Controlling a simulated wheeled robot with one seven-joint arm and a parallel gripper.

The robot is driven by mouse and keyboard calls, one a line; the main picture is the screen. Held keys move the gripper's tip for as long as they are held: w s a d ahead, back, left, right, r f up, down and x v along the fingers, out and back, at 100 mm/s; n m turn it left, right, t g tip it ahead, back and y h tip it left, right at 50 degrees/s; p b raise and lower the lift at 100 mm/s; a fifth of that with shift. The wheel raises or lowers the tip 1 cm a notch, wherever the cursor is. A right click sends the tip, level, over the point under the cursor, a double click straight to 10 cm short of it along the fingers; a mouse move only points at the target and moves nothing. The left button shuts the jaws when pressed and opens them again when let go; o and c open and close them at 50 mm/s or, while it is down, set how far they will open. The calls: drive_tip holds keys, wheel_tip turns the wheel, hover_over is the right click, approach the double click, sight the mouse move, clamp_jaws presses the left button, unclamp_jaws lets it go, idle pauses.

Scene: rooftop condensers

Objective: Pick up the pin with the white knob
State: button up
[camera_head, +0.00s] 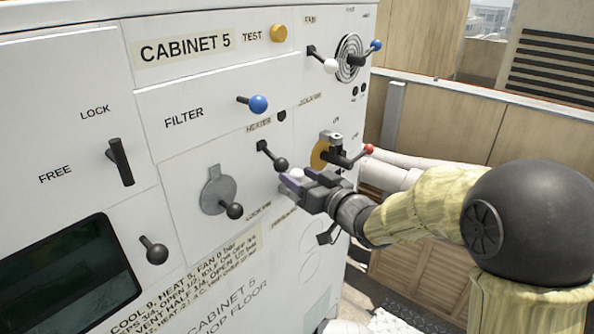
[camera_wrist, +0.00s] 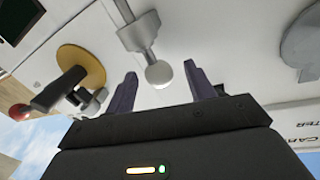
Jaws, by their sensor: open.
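The pin's white knob (camera_wrist: 159,75) shows in the wrist view at the end of a short grey stem (camera_wrist: 138,32) on the white cabinet front. My gripper (camera_wrist: 160,88) is open, with one dark finger on each side of the knob. Gaps show between the fingers and the knob, so it is not gripped. In the head view the white knob (camera_head: 297,173) shows small at my gripper (camera_head: 286,184), close to the cabinet. The pin's stem is hidden there by my gripper.
An orange disc (camera_wrist: 88,62) with a dark handle is close beside my gripper. A red-knobbed lever (camera_head: 367,149) and a black-knobbed lever (camera_head: 281,164) are near. A grey plate (camera_head: 214,182) with a black knob is left. Another white knob (camera_head: 331,66) sits higher on a lever.

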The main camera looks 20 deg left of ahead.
drive_tip(key=shift+x, duration=0.95)
drive_tip(key=shift+d, duration=0.1)
drive_tip(key=c, duration=1)
drive_tip(key=shift+r, duration=0.1)
drive_tip(key=shift+c, duration=0.2)
wheel_tip(320, 180, up, 6)
drive_tip(key=shift+r+b, duration=0.15)
drive_tip(key=shift+b, duration=0.35)
drive_tip(key=shift+s+d+r, duration=0.15)
drive_tip(key=shift+d+r, duration=0.1)
drive_tip(key=shift+d, duration=0.05)
drive_tip(key=b+v, duration=0.3)
drive_tip(key=v, duration=1.4)
drive_tip(key=shift+s+b, duration=0.15)
drive_tip(key=shift+b, duration=0.2)
